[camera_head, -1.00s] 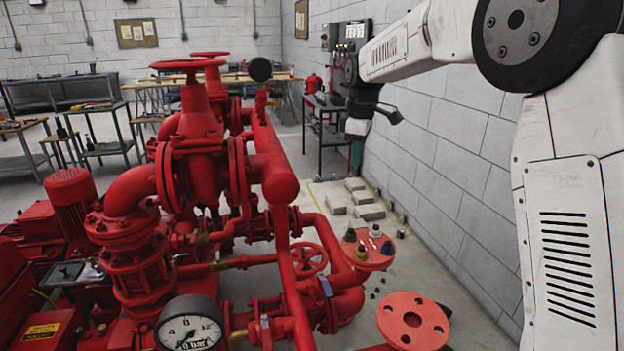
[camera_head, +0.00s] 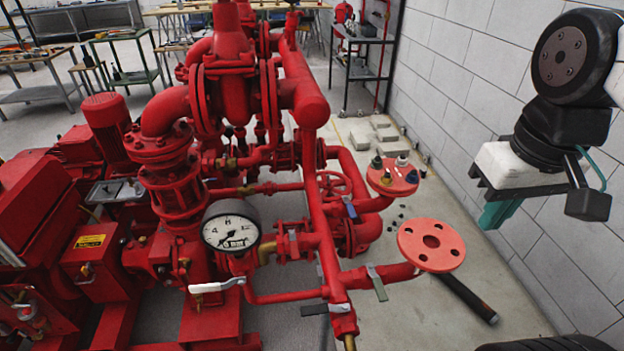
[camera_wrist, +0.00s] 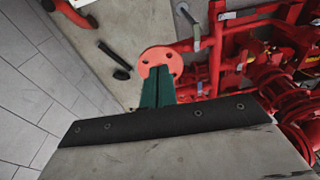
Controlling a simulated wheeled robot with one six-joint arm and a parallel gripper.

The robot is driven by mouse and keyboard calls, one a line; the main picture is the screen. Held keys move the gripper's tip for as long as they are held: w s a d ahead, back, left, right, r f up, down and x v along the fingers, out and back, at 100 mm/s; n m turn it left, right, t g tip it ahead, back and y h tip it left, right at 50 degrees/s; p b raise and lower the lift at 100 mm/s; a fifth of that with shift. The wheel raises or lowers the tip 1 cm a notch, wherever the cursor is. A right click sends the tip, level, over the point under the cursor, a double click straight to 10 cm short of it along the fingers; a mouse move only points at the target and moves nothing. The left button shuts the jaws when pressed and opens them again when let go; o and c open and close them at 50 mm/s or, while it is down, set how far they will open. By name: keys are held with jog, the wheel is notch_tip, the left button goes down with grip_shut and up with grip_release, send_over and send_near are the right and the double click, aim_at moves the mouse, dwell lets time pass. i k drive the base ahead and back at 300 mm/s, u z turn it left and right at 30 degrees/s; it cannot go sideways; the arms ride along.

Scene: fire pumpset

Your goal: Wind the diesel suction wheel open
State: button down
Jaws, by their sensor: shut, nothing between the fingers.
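A red handwheel (camera_head: 333,184) sits low among the red pipes in the head view, behind the blue-handled valve. It is partly hidden by pipework, and I cannot tell whether it is the diesel suction wheel. My gripper (camera_head: 497,213) hangs at the right of the head view, in front of the white wall, well apart from the handwheel. In the wrist view its green fingers (camera_wrist: 158,78) are together and empty. They overlap the round red flange (camera_wrist: 160,60) in the picture; I cannot see any contact.
A pressure gauge (camera_head: 231,227) and a lever valve with a white handle (camera_head: 217,286) stand at the front. A flange plate (camera_head: 431,245) juts out right, with a dark rod (camera_head: 465,297) on the floor below it. A second flange (camera_head: 392,176) holds small coloured parts. The block wall (camera_head: 470,90) bounds the right.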

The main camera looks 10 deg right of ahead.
aim_at(328, 188)
jog(key=u, duration=0.75)
jog(key=k, duration=0.3)
jog(key=z, duration=1.25)
jog(key=i, duration=0.55)
jog(key=u, duration=0.05)
